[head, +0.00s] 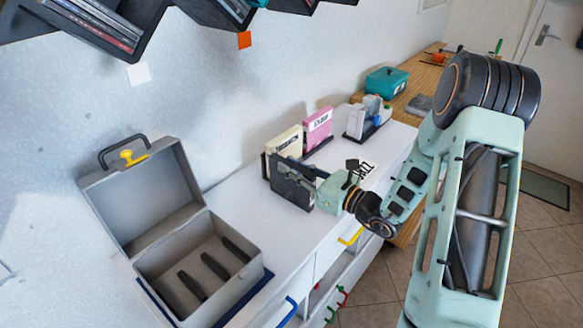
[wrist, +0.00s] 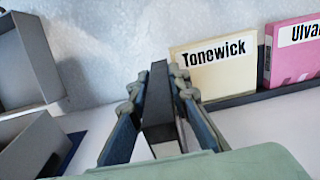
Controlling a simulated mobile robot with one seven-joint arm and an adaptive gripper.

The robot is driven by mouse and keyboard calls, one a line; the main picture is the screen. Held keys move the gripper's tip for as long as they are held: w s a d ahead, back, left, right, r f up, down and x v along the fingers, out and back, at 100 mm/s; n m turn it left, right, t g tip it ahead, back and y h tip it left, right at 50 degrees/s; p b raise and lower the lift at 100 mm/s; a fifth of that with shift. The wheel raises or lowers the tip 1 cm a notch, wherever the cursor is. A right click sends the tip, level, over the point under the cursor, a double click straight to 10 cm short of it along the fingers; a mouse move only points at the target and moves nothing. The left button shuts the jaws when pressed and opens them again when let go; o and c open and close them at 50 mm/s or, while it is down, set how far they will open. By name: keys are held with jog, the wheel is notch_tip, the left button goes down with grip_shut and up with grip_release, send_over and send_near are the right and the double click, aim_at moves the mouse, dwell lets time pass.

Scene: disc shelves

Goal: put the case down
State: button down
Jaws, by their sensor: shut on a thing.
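A thin dark case (head: 291,188) is upright over the white cabinet top in the head view, near its front edge. My gripper (head: 305,172) is shut on it from the right. In the wrist view the case (wrist: 159,105) stands edge-on between the two fingers (wrist: 160,98). I cannot tell if its lower edge touches the cabinet top. An open grey box (head: 205,306) with dark slot dividers inside stands to the left, its lid (head: 140,198) raised.
A cream case marked Tonewick (wrist: 213,70) and a pink case (head: 317,130) stand in dark holders behind my gripper. A white item in another holder (head: 368,130) and a teal box (head: 387,82) are further right. A dark disc shelf (head: 150,32) hangs above. White top between box and case is clear.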

aim_at(314, 178)
jog(key=c, duration=1.8)
grip_release()
jog(key=v, duration=1.2)
jog(key=shift+r, duration=0.15)
